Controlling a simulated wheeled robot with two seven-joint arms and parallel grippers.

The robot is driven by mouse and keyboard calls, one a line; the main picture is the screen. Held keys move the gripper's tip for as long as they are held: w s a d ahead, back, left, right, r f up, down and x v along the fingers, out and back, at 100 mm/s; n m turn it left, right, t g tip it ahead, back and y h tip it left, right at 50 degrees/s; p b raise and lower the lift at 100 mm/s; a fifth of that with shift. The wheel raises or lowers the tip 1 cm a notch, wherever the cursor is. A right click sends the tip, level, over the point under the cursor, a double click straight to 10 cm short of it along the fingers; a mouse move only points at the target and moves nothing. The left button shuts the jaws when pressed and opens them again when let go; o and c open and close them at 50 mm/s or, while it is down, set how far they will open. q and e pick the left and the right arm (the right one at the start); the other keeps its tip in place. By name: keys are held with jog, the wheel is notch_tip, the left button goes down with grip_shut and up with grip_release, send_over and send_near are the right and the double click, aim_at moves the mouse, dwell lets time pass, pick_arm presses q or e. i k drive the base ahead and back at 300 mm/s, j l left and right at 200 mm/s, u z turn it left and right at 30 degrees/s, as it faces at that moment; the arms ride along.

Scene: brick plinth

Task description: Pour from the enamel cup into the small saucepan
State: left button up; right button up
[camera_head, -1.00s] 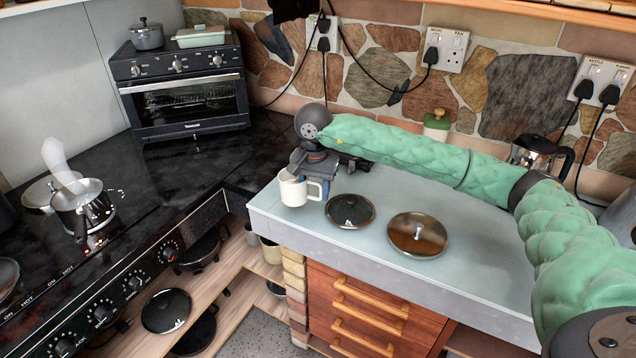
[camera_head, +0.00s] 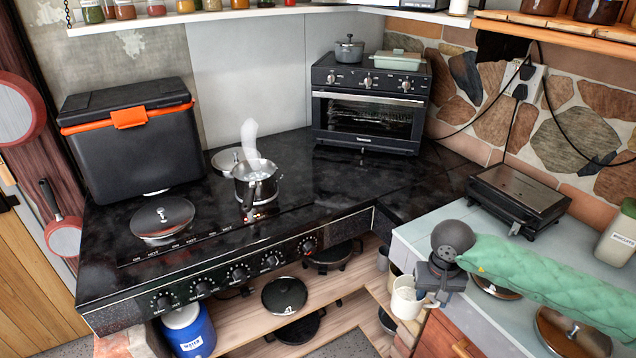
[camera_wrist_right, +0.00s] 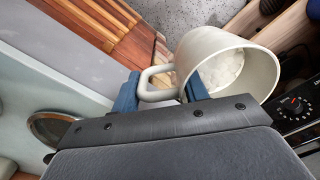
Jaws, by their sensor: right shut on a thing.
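The cream enamel cup (camera_head: 405,298) hangs from my right gripper (camera_head: 430,293), just off the left edge of the pale counter. In the right wrist view the blue fingers are shut on the handle of the cup (camera_wrist_right: 228,62). White lumpy contents (camera_wrist_right: 220,70) show inside it. The small saucepan (camera_head: 256,184) stands on the black hob, well to the left of and beyond the cup. White steam (camera_head: 249,140) rises from it, and its handle points toward the front. My left gripper is out of view.
A lidded pan (camera_head: 163,218) and a black cool box (camera_head: 130,145) are left of the saucepan. A toaster oven (camera_head: 368,110) stands behind right. A black grill (camera_head: 519,192) sits on the counter (camera_head: 425,232). The hob surface right of the saucepan is clear.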

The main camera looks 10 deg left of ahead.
aim_at(253, 190)
jog(key=k+l+u, duration=0.1)
jog(key=u, duration=0.3)
jog(key=k+l+u, duration=0.1)
jog(key=u, duration=0.25)
jog(key=k+l+u, duration=0.1)
jog(key=u, duration=0.3)
